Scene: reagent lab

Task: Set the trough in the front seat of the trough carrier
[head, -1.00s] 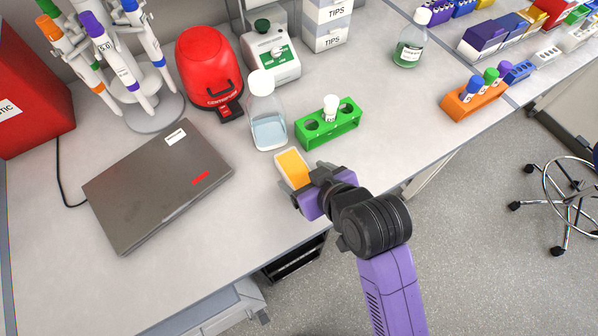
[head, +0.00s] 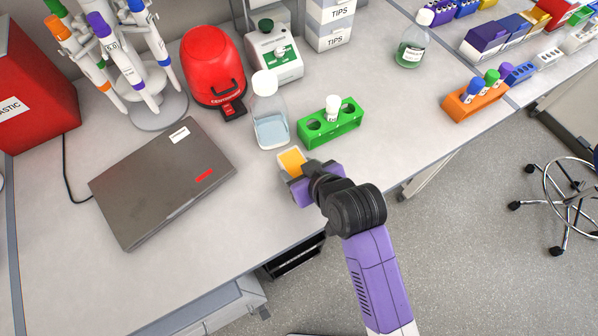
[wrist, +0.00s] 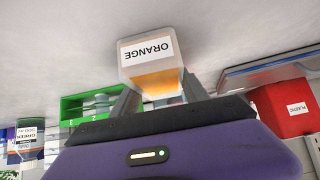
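The trough (head: 291,160) is a small pale tub with orange contents, near the bench's front edge in the head view. In the wrist view the trough (wrist: 155,73) shows a white label reading ORANGE. My gripper (head: 297,175) is low at the trough's near side, partly covering it in the head view. In the wrist view the fingers of my gripper (wrist: 160,95) lie on either side of the trough's near end. Whether they press on it or leave a gap is unclear. I cannot make out a trough carrier in either view.
A green numbered rack (head: 348,127) with a white-capped tube and a clear bottle (head: 271,130) stand just behind the trough. A closed laptop (head: 160,185) lies to the left, a red centrifuge (head: 210,62) farther back. An orange rack (head: 465,108) stands right; bench between racks is clear.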

